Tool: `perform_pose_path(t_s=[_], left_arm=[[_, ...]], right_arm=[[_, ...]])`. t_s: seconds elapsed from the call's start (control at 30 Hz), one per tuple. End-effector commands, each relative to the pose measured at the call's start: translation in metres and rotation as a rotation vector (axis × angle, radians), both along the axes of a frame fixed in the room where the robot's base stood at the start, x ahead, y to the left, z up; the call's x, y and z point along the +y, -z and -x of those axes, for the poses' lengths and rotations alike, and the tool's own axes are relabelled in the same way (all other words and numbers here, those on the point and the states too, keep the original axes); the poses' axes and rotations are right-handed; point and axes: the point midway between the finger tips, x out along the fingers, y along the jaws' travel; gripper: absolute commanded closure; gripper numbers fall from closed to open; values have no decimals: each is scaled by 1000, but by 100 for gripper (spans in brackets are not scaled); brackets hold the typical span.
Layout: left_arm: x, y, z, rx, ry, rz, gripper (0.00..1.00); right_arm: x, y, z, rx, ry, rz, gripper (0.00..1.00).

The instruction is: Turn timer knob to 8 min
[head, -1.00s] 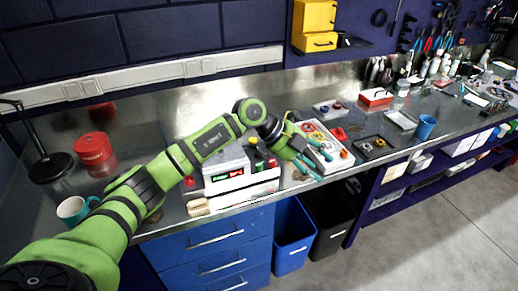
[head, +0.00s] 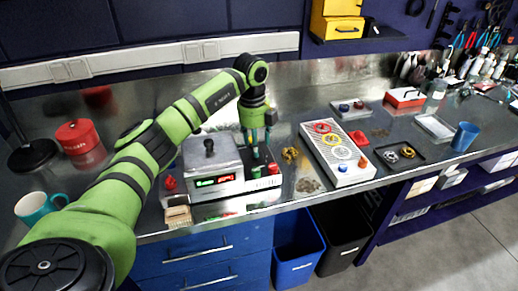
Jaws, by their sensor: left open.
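A white and grey machine (head: 230,196) stands near the bench's front edge. Its front has a lit red and green display (head: 216,180). Whether the fingers touch anything is too small to tell. No timer knob can be made out clearly there; the fingers may hide it. My right gripper is out of view.
A white panel with coloured rings (head: 333,150) stands right of the machine, with small brass parts (head: 291,154) between. A teal mug (head: 40,208) and red canister (head: 80,140) are on the left. A blue cup (head: 465,136) is farther right.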

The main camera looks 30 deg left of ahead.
Motion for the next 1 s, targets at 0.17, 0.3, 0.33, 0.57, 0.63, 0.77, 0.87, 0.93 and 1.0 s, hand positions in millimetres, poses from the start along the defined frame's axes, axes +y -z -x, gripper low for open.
perform_pose_path(t_s=[0.17,0.3,0.33,0.57,0.63,0.77,0.87,0.93,1.0], left_arm=[[-2,23,-1,3,0,1,46],[-2,34,-2,0,0,1,46],[-2,35,-2,0,0,1,46],[-2,37,-2,-2,1,1,46],[-2,37,-2,-2,1,1,66],[-2,36,-2,-1,1,2,100],[-2,36,-2,-1,2,2,100],[-2,36,-2,-1,3,2,100],[-2,36,-2,-1,9,2,100]], right_arm=[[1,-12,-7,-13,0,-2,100],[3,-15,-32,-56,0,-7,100],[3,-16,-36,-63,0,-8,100],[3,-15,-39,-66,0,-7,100],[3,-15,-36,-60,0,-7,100],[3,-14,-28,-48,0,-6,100],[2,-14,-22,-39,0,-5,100],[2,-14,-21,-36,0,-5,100],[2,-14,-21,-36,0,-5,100]])
